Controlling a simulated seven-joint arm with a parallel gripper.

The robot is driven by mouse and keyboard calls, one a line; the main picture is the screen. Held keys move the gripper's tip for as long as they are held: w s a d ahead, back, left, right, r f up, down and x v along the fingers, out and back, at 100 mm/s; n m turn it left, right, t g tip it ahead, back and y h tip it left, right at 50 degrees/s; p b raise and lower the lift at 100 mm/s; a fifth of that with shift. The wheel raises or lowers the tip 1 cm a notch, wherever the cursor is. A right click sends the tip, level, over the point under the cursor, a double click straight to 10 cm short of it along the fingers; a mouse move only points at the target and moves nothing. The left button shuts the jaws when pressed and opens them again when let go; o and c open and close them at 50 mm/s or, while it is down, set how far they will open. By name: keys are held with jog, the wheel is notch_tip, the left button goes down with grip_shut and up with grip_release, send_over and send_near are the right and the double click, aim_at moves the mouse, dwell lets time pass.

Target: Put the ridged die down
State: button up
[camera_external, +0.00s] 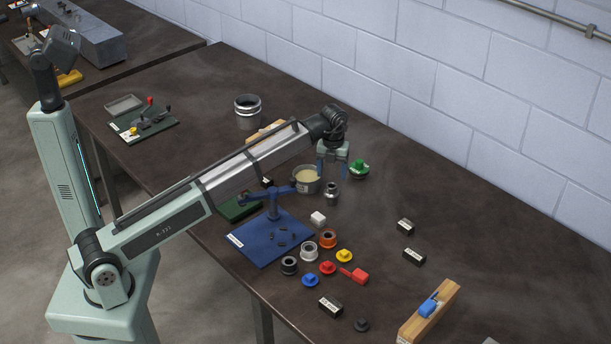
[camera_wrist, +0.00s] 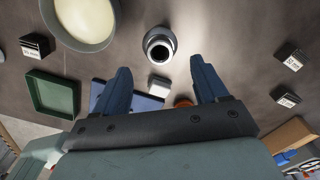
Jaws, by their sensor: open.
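My gripper (camera_external: 332,172) is open, with its two blue fingers apart and pointing down above the table. In the wrist view the space between the fingertips (camera_wrist: 160,66) holds nothing. No piece is clearly marked as the ridged die, and I cannot tell which one it is. A small metal stepped piece (camera_external: 331,194) stands upright on the table below and in front of the gripper; it also shows in the wrist view (camera_wrist: 159,46), ahead of the fingers. A green round piece (camera_external: 358,170) sits just right of the gripper. Red (camera_external: 327,268), yellow (camera_external: 344,256) and blue (camera_external: 310,280) knobbed pieces lie at the front.
A round pan of pale material (camera_external: 306,186) stands close to the gripper's left. A blue base plate with a post (camera_external: 262,248), a white block (camera_external: 318,218), an orange ring (camera_external: 328,238) and black labelled blocks (camera_external: 414,257) stand around. The table at right is mostly clear.

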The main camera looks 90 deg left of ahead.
jog(key=shift+r, duration=1.75)
